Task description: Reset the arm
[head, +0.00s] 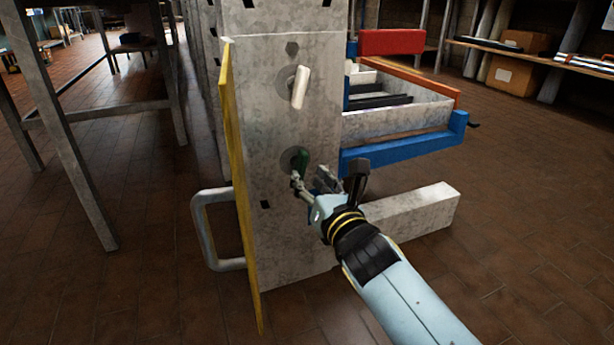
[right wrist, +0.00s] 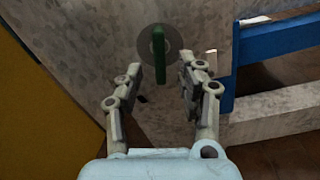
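The grey metal mast (head: 290,120) stands in the middle of the head view. A white handle (head: 300,87) on a round plate is on its upper face, tilted slightly. A green handle (head: 301,162) on a lower round plate stands below it. My right gripper (head: 312,184) is at the green handle from the lower right. In the right wrist view its fingers (right wrist: 166,70) are spread, with the green handle (right wrist: 159,55) upright in the gap between them; neither finger visibly closes on it. My left gripper is not in view.
A blue-framed carriage (head: 405,145) with a red block (head: 391,42) juts right from the mast. A yellow panel (head: 238,190) and grey loop handle (head: 213,230) edge its left side. A grey beam (head: 420,212) extends right near the floor. Open brown floor lies right.

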